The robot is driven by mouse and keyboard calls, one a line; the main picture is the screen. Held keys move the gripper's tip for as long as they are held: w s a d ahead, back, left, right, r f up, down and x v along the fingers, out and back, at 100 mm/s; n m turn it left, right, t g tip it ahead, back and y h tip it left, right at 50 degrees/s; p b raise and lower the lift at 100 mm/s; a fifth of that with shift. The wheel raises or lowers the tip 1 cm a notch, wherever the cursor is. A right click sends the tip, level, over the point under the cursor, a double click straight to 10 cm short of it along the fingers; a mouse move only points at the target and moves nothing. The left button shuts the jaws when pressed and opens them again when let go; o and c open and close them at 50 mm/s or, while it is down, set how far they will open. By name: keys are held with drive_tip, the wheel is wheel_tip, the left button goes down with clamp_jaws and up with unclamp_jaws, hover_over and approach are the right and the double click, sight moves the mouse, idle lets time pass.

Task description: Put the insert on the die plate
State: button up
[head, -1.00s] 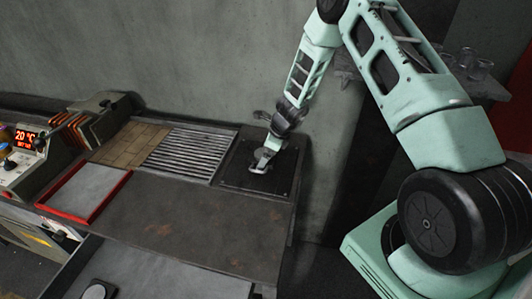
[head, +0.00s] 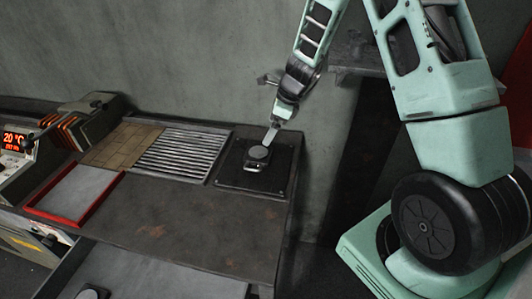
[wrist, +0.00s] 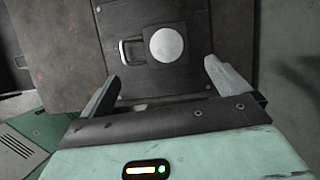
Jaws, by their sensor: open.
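The insert, a dark block with a pale round disc on top and a metal loop handle (head: 258,156), sits on the black die plate (head: 232,178) at the right end of the bench. In the wrist view the insert's disc (wrist: 167,45) faces me, the handle is on its left, and the die plate (wrist: 194,88) shows around it. The insert looks flat and lies inside the plate's edges. My gripper (head: 270,136) is above and behind the insert in the head view. Its two fingers are spread apart in the wrist view (wrist: 162,80), with nothing between them.
A slatted metal grate (head: 178,152), brown blocks (head: 122,145) and a red-framed tray (head: 76,192) lie left of the plate. A similar dark block with a disc (head: 92,293) is in the lower drawer. The bench front is clear. A wall stands close behind.

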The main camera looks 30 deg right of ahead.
drive_tip(key=s+a+r+n+g, duration=0.2)
drive_tip(key=s+a+r+n, duration=0.3)
drive_tip(key=s+a+n, duration=0.45)
drive_tip(key=s+a+r+n+g, duration=0.1)
drive_tip(key=s+a+r+n, duration=0.5)
drive_tip(key=a, duration=0.6)
drive_tip(key=s+a+r+n+h, duration=0.1)
drive_tip(key=s+n, duration=0.7)
drive_tip(key=n, duration=0.1)
drive_tip(key=s+a+r+n+h, duration=0.1)
drive_tip(key=s+a+n, duration=0.1)
drive_tip(key=s+n, duration=0.7)
drive_tip(key=shift+r+h, duration=0.35)
drive_tip(key=shift+h, duration=0.05)
drive_tip(key=shift+a+f+n, duration=0.1)
drive_tip(key=shift+n, duration=0.15)
